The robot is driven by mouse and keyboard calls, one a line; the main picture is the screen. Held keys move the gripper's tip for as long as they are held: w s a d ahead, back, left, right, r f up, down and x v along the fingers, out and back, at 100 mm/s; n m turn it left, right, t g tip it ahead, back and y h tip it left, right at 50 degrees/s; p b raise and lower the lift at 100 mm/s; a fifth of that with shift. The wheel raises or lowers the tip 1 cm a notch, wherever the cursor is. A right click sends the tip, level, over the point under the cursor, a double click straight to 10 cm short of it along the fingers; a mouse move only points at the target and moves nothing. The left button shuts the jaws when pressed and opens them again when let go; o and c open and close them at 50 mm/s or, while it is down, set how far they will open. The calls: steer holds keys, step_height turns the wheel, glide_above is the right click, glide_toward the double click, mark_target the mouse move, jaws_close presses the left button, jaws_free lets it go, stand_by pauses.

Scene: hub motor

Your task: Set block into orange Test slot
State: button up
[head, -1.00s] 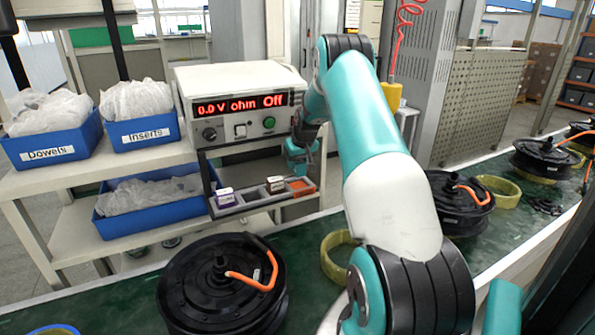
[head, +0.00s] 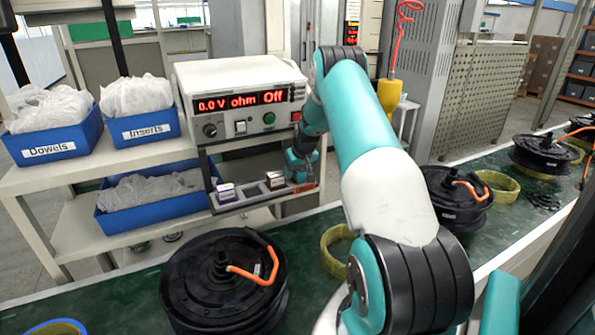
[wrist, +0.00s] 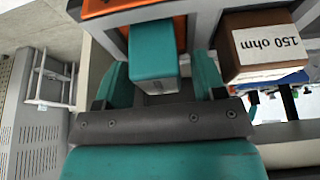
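In the head view my gripper (head: 300,166) is low over the orange slot (head: 304,188), at the right end of the grey tray (head: 247,197). The block cannot be made out clearly there.
A brown 150 ohm block (wrist: 258,45) stands beside my gripper, also in the head view (head: 275,180). A purple-and-white block (head: 226,191) is at the tray's left end. The meter (head: 240,100) above reads 0.0 V ohm Off. A black hub motor (head: 222,280) lies in front.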

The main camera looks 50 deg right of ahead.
steer(key=shift+r, duration=0.1)
steer(key=b+v, duration=0.3)
steer(key=v, duration=0.9)
steer(key=a+r+n+y, duration=0.2)
steer(key=a+r+n, duration=0.15)
steer(key=a, duration=1.25)
steer(key=a+r+n+y, duration=0.2)
steer(key=a+r, duration=0.2)
steer(key=a, duration=1.2)
steer(key=s+a+r+n+g+y, duration=0.1)
steer(key=s+a+r+n+g, duration=0.15)
steer(key=s+a, duration=0.9)
steer(key=s+a+f+n+g+y, duration=0.1)
steer(key=s+a+n, duration=0.3)
steer(key=s+a, duration=0.6)
steer(key=s, duration=0.3)
steer(key=shift+s, duration=0.35)
steer(key=shift+f+g, duration=0.1)
steer(key=shift+g, duration=0.15)
steer(key=shift+d, duration=0.2)
